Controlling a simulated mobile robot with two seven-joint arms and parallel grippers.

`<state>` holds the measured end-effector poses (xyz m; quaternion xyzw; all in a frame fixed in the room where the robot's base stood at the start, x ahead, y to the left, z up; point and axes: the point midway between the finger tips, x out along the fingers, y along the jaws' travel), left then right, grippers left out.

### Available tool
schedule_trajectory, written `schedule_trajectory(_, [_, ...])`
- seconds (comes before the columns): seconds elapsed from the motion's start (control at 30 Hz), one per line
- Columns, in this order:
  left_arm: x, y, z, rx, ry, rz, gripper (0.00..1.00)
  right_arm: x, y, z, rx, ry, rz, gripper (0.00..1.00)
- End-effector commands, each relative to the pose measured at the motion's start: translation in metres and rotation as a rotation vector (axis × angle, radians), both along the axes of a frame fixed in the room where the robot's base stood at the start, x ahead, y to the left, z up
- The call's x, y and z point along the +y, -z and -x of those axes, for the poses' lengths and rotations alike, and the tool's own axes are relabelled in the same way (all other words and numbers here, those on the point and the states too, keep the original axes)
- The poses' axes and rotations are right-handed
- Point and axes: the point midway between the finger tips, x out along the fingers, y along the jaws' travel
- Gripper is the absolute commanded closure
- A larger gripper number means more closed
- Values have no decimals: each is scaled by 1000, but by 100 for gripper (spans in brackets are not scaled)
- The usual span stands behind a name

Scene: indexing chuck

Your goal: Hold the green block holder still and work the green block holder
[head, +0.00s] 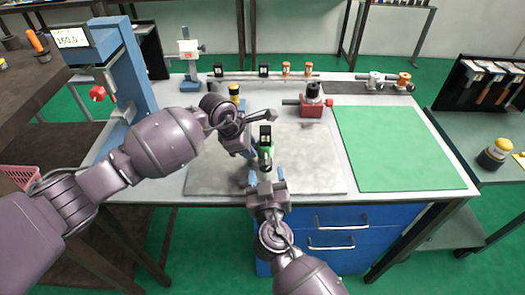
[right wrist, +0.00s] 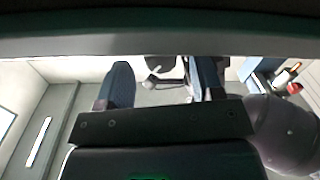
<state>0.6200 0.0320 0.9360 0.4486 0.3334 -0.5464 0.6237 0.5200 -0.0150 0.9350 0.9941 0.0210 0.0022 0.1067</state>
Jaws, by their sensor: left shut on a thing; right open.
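The green block holder (head: 266,154) stands on the grey mat in the middle of the bench in the head view, with a black part on top. My left gripper (head: 256,146) comes in from the left and is shut on the holder; its fingers are partly hidden. My right gripper (head: 267,176) is just in front of the holder, on the near side, with its blue fingertips apart and nothing seen between them. In the right wrist view the right gripper's fingers (right wrist: 163,80) are spread, and the green holder cannot be made out there.
The grey mat (head: 320,165) has free room to the right of the holder. A green mat (head: 400,150) on the right is bare. A red block with a black knob (head: 312,103) stands behind. A blue press-like stand (head: 132,75) with a display is at the left.

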Motion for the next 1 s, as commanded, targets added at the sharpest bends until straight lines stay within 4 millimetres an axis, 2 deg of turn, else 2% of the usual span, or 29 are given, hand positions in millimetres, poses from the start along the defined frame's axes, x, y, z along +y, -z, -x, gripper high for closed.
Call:
schedule_trajectory(0.1, [0, 1, 0, 1, -1, -1, 100, -1, 1, 20, 3, 1, -1, 39])
schedule_trajectory(0.57, [0, 1, 0, 2, 0, -1, 100, -4, 0, 92, 1, 1, 7, 39])
schedule_trajectory(0.7, [0, 1, 0, 2, 0, -1, 100, -2, 1, 90, 4, -12, 115, 39])
schedule_trajectory(1.0, [0, 1, 0, 1, -1, -1, 100, -1, 13, 87, 77, -65, 200, 39])
